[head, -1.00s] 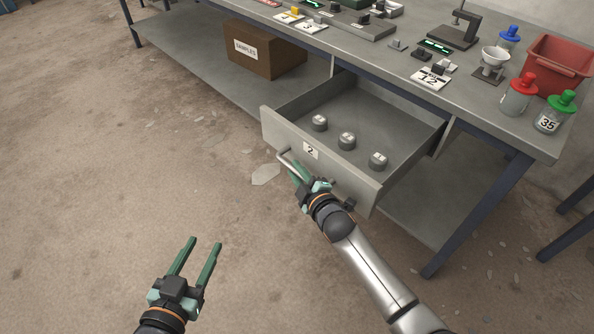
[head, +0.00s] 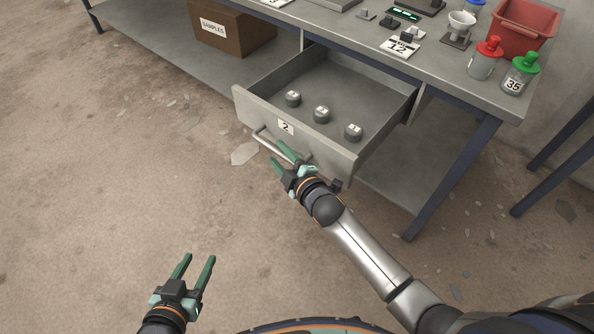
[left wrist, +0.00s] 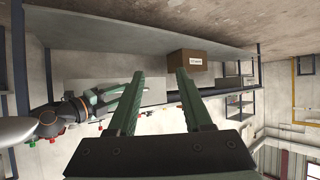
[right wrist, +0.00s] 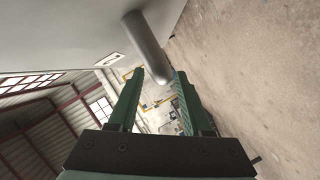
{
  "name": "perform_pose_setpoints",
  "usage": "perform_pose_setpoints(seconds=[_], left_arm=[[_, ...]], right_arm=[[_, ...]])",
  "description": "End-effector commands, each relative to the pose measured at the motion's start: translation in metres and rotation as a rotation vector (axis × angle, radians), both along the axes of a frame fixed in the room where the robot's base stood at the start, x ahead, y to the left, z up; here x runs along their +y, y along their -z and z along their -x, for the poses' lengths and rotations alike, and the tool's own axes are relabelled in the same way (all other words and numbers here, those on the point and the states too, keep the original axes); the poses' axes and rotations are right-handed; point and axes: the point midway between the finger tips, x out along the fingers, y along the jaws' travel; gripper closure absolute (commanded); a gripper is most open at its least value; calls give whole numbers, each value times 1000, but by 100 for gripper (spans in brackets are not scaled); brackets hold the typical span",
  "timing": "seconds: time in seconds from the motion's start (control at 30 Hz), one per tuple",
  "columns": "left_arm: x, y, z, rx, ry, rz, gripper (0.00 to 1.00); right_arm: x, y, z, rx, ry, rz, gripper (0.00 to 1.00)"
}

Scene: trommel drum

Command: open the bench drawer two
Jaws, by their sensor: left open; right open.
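The bench drawer two (head: 340,161) is a grey drawer pulled well out from under the bench, with a "2" label on its front. Its bar handle (head: 268,141) runs along the front and also shows in the right wrist view (right wrist: 150,50). Several grey knobbed weights stand in the drawer, such as the middle one (head: 321,115). My right gripper (head: 278,155) is open at the handle's right part; in the right wrist view the handle's bent end lies at the fingertips, and contact is unclear. My left gripper (head: 196,259) is open and empty above the floor, left of the drawer.
The grey bench top (head: 440,75) carries a red bin (head: 522,30), a green-capped jar (head: 519,73), a red-capped jar (head: 483,60) and a "12" card (head: 399,48). A brown samples box (head: 232,30) sits on the lower shelf.

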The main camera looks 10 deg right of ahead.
Motion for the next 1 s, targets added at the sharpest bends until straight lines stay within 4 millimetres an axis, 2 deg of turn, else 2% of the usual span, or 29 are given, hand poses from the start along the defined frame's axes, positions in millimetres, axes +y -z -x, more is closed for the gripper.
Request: perform_pose_setpoints(seconds=[0.1,0.23,0.5,0.7,1.0], left_arm=[[-1,22,19,118,-3,1,50],[-3,36,36,216,-4,3,50],[-4,30,34,214,-1,4,50],[-5,29,33,212,-1,5,50],[-5,29,33,211,-1,5,50]], right_arm=[[-5,-5,15,2,0,1,50],[-14,-11,40,4,0,0,50],[-26,-18,76,3,1,0,50],[-29,-19,84,2,1,0,50],[-29,-19,84,0,1,0,50]])
